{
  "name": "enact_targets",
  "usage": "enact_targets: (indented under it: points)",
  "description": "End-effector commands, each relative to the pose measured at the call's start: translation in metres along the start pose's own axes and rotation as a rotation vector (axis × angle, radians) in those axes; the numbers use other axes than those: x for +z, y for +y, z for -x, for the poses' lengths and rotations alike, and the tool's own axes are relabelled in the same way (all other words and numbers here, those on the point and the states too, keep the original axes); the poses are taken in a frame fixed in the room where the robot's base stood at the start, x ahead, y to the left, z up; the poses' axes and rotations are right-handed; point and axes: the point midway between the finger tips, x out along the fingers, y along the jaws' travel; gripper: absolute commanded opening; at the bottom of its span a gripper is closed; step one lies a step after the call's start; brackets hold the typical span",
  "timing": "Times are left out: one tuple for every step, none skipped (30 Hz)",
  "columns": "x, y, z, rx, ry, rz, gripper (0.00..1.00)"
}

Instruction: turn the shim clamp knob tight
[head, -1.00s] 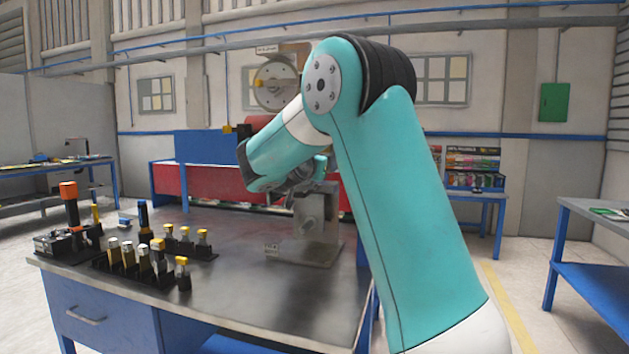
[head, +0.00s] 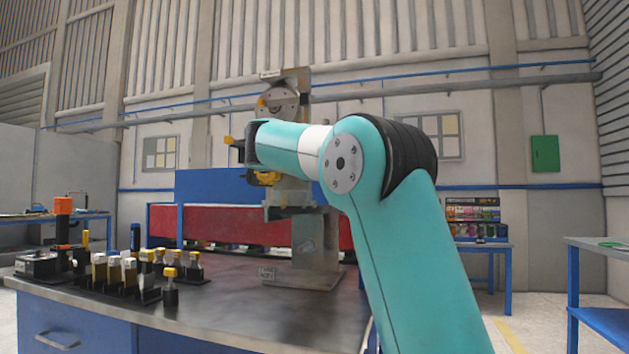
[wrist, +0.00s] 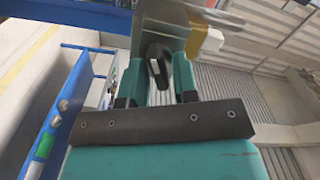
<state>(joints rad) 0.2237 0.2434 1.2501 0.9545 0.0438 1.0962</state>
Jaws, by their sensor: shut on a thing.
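The dark, oval knob (wrist: 155,60) shows in the wrist view between the two fingers of my gripper (wrist: 157,75). My gripper is shut on this knob, one teal and black finger on each side. A grey metal plate (wrist: 165,20) of the fixture lies just beyond the knob, with a yellow part (wrist: 212,40) to its right. In the head view the tall metal fixture (head: 315,245) stands on the bench, with a round grey wheel (head: 280,100) near its top. My arm hides the knob and my gripper there. I cannot tell how tight the knob is.
Several yellow- and white-capped pieces (head: 145,268) stand in a black rack at the bench's left, near an orange-topped tool (head: 63,222). The dark bench top (head: 235,315) is bare in front of the fixture. A red and blue barrier (head: 220,222) stands behind.

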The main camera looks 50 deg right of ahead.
Motion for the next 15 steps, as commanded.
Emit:
enact_targets:
  points:
    - [0.0024, 0.008, -0.0003, 0.005, 0.003, -0.044, 0.04]
    - [0.0025, 0.0081, -0.0004, 0.005, 0.003, -0.07, 0.04]
    - [0.0023, 0.0079, -0.0004, 0.006, 0.003, -0.104, 0.04]
    - [0.0023, 0.008, -0.0004, 0.006, 0.003, -0.13, 0.04]
    - [0.002, 0.0076, -0.0004, 0.006, 0.003, -0.154, 0.04]
    - [0.0019, 0.0075, -0.0004, 0.006, 0.003, -0.186, 0.04]
    - [0.0017, 0.0072, -0.0003, 0.006, 0.003, -0.208, 0.04]
    - [0.0018, 0.0073, -0.0003, 0.007, 0.003, -0.23, 0.04]
    - [0.0016, 0.007, -0.0004, 0.006, 0.003, -0.257, 0.04]
    - [0.0017, 0.007, -0.0004, 0.006, 0.004, -0.276, 0.04]
    - [0.0017, 0.0069, -0.0005, 0.006, 0.004, -0.294, 0.04]
    - [0.0016, 0.0067, -0.0005, 0.007, 0.004, -0.317, 0.04]
    - [0.0018, 0.0068, -0.0006, 0.007, 0.003, -0.332, 0.04]
    - [0.0017, 0.0067, -0.0006, 0.008, 0.003, -0.346, 0.04]
    - [0.0015, 0.0063, -0.0005, 0.007, 0.003, -0.364, 0.04]
